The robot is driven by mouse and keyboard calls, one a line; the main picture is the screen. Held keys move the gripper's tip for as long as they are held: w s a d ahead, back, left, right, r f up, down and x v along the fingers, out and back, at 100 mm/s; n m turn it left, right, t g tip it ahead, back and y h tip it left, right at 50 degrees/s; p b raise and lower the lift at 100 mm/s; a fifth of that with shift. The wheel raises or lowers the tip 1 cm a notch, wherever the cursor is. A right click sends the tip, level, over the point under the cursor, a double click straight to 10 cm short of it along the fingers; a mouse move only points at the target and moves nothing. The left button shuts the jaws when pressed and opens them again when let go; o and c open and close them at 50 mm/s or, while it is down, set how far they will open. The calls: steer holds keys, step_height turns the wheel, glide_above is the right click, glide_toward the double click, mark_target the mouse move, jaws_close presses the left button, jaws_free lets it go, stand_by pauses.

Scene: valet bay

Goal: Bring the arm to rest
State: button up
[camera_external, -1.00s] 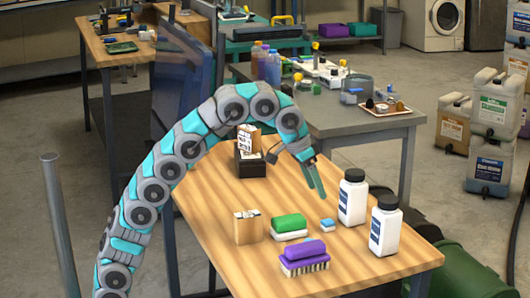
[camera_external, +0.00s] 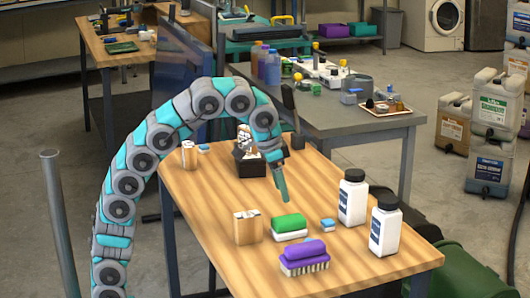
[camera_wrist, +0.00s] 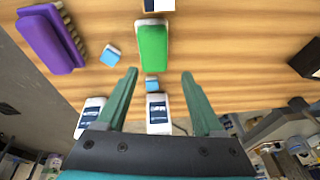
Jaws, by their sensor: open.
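My gripper (camera_external: 285,197) hangs over the wooden table (camera_external: 205,215), fingers pointing down. In the wrist view its two green fingers (camera_wrist: 158,76) are spread apart, with nothing held between them. My arm arches up from the lower left and bends down to the gripper. Below and near the gripper in the outside view is a green-topped block (camera_external: 288,222), which also shows in the wrist view (camera_wrist: 153,45). A cardboard box (camera_external: 247,228) stands left of it. I cannot tell the exact height of the fingertips above the table.
A purple brush (camera_external: 304,255), a small blue block (camera_external: 328,224) and two white bottles, one behind (camera_external: 352,200) and one in front (camera_external: 385,228), stand on the table's right half. A black holder (camera_external: 250,165) stands behind the gripper. A grey workbench (camera_external: 350,122) lies behind.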

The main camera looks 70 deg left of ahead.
steer(key=s+a+f+m+g+y+p, duration=0.1)
steer(key=s+a+f+g, duration=0.15)
steer(key=s, duration=0.75)
steer(key=s+a+f+m+g+p, duration=0.1)
steer(key=s+a, duration=0.3)
steer(key=s, duration=0.7)
steer(key=s+a+f+n+h+p, duration=0.1)
steer(key=s+f, duration=0.5)
steer(key=f, duration=0.3)
steer(key=s+a+f+n+g+p, duration=0.1)
steer(key=s+a+f+n, duration=0.1)
steer(key=s+f, duration=0.4)
step_height(320, 180, down, 4)
steer(key=shift+f+h, duration=0.1)
steer(key=shift+h, duration=0.3)
steer(key=shift+a+g, duration=0.1)
steer(key=shift+g, duration=0.15)
